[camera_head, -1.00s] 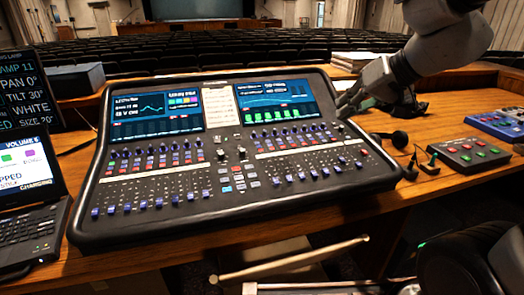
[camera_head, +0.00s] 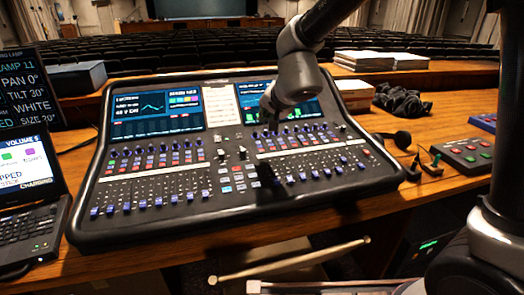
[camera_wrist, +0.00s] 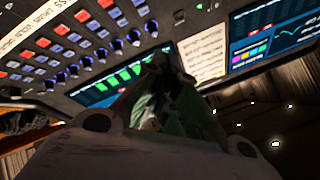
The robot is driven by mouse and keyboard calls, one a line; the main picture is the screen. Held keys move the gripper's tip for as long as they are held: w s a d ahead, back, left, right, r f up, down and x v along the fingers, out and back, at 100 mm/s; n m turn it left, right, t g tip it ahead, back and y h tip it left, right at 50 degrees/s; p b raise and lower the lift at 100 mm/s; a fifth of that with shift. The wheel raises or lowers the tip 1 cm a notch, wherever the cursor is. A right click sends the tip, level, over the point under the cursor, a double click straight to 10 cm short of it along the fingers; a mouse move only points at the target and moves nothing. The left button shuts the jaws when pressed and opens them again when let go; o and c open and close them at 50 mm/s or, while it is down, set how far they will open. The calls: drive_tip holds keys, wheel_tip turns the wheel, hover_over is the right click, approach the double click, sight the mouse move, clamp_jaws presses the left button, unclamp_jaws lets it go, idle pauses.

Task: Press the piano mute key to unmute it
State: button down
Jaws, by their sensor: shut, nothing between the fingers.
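The mixing desk (camera_head: 230,205) lies on the wooden table, with two screens at its back and rows of small red, white and blue keys (camera_head: 290,140) below the right screen (camera_head: 245,95). I cannot tell which key is the piano mute. My gripper (camera_head: 270,122) is shut and empty, just above the desk by the lower edge of the right screen. In the wrist view its fingers (camera_wrist: 160,62) cover part of that screen.
A laptop (camera_head: 30,195) stands left of the desk.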

hover_over(265, 151)
drive_tip(key=shift+s+f, duration=0.15)
drive_tip(key=shift+f, duration=4.25)
drive_tip(key=shift+f, duration=0.15)
drive_tip(key=shift+f, duration=0.2)
drive_tip(key=shift+f, duration=0.3)
drive_tip(key=shift+r, duration=0.7)
